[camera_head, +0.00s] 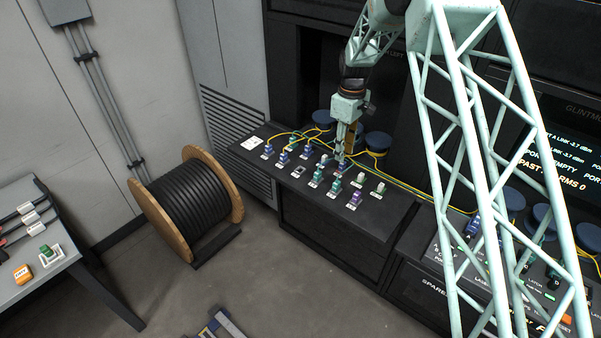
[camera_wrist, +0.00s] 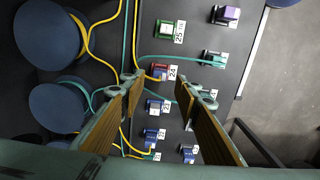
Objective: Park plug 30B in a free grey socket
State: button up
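My gripper (camera_head: 342,148) points down over the dark sloping socket panel (camera_head: 285,195), close above a blue plug (camera_head: 341,166). In the wrist view my gripper (camera_wrist: 160,92) has its two brown-padded fingers spread well apart, with nothing held between them. Blue plugs (camera_wrist: 158,106) sit in sockets below the gap. A socket with a pale frame and dark middle (camera_head: 299,172) looks empty.
Green plugs (camera_wrist: 165,29) and a purple plug (camera_wrist: 230,13) stand in nearby sockets. Yellow and teal cables (camera_wrist: 130,50) cross the panel beside the fingers. Round blue spools (camera_head: 378,141) stand behind. A cable drum (camera_head: 190,205) is on the floor at left.

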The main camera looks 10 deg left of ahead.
jog(key=shift+f+b, duration=1.25)
jog(key=shift+f, duration=1.9)
jog(key=shift+c, duration=0.5)
grip_shut()
jog(key=shift+r+p, duration=0.85)
jog(key=shift+r, duration=2.15)
jog(key=shift+d+r, duration=0.2)
jog(key=shift+d, duration=0.1)
